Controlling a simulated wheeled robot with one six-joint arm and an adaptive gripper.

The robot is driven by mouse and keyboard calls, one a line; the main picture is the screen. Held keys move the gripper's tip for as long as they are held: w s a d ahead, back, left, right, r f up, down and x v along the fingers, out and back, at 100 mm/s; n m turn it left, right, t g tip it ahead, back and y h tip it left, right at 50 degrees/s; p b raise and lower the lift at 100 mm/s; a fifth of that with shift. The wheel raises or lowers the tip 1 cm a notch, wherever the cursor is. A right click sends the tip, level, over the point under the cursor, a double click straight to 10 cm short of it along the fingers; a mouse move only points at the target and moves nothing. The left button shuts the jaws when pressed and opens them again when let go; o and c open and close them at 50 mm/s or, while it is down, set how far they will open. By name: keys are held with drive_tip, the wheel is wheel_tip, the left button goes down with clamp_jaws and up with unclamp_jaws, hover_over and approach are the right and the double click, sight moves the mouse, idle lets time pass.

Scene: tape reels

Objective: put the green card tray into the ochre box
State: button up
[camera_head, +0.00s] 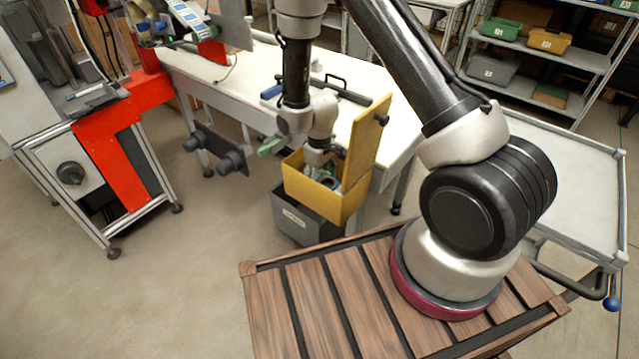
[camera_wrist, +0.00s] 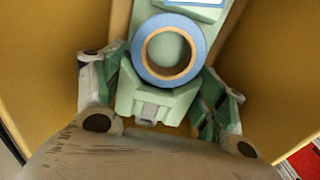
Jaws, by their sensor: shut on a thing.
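The ochre box (camera_head: 312,197) stands with its lid (camera_head: 368,143) raised at the right. My gripper (camera_head: 320,168) points down into its opening. In the wrist view, my gripper (camera_wrist: 163,82) has a finger on each side of a pale green piece, which looks like the green card tray (camera_wrist: 152,103), and is shut on it. The box's yellow walls (camera_wrist: 50,60) surround them. A blue-rimmed tape reel (camera_wrist: 140,50) lies over the tray's middle. The tray's far end is cut off, and I cannot tell whether it touches the box floor.
A grey bin (camera_head: 297,222) is under the box. A white table (camera_head: 225,75) is behind, with a black-handled tool (camera_head: 345,92) on it. A slatted wooden top (camera_head: 325,300) is in front. A white cart (camera_head: 580,165) stands right; a red-framed machine (camera_head: 115,150) stands left.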

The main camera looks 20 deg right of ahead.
drive_tip(key=shift+f, duration=1.05)
drive_tip(key=shift+f, duration=0.15)
drive_tip(key=o, duration=0.9)
drive_tip(key=shift+c, duration=0.2)
wheel_tip(320, 180, up, 12)
drive_tip(key=shift+r, duration=0.15)
